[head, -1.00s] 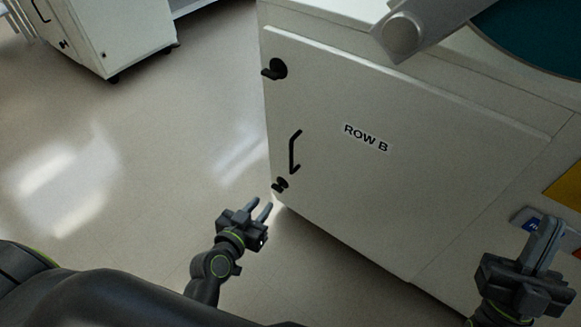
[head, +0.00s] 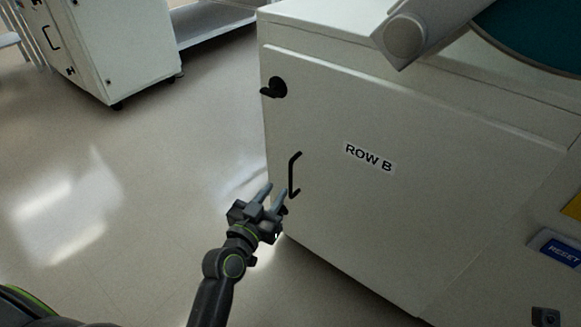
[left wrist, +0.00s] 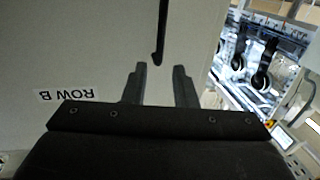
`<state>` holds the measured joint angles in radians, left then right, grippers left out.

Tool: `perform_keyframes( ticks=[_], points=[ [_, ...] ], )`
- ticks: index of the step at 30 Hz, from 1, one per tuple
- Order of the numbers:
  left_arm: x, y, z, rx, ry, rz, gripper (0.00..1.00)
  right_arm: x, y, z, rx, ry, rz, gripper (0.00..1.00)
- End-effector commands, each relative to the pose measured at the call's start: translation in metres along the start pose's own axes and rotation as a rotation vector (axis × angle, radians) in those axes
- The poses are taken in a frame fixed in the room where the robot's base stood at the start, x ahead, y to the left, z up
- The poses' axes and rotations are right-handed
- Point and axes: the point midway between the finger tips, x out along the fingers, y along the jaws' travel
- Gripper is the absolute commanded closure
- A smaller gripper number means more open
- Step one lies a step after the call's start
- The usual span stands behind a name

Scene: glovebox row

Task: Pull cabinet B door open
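The cabinet B door (head: 400,215), white and labelled "ROW B", is shut in the head view. Its black bar handle (head: 292,174) stands near the door's left edge. A black knob latch (head: 275,88) sits above the handle. My left gripper (head: 273,195) is open and empty, just below and left of the handle's lower end. In the left wrist view, the handle (left wrist: 161,35) hangs upside down ahead of the two parted fingers (left wrist: 159,85), apart from them. A lower black fitting is mostly hidden behind my left gripper. My right gripper is not clearly shown.
Another white cabinet (head: 120,50) on casters stands at the upper left. A blue RESET label (head: 556,250) is on the panel at the right. The floor (head: 150,180) left of the door is clear.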

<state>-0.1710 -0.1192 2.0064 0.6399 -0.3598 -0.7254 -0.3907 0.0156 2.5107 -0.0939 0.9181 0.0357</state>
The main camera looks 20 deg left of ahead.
Motion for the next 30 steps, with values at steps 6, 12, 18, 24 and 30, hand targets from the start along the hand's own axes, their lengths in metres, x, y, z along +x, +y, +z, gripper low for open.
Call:
perform_keyframes(
  ticks=[6, 12, 18, 24, 30],
  points=[
    [0.043, 0.0, -0.001, 0.002, 0.001, 0.001, 0.75, 0.004, -0.001, 0.001, -0.006, -0.009, -0.009, 1.0],
    [0.074, 0.0, 0.0, 0.001, 0.0, 0.001, 0.75, 0.005, -0.001, 0.001, -0.009, -0.013, -0.01, 1.0],
    [0.09, 0.0, 0.0, -0.001, 0.0, 0.0, 0.75, 0.005, -0.001, 0.001, -0.009, -0.013, -0.012, 1.0],
    [0.093, 0.0, 0.001, 0.0, -0.001, 0.0, 0.75, 0.005, -0.001, 0.001, -0.008, -0.014, -0.015, 1.0],
    [0.093, 0.0, 0.0, 0.0, -0.001, 0.0, 0.83, 0.004, -0.001, 0.001, -0.007, -0.013, -0.018, 1.0]
  ],
)
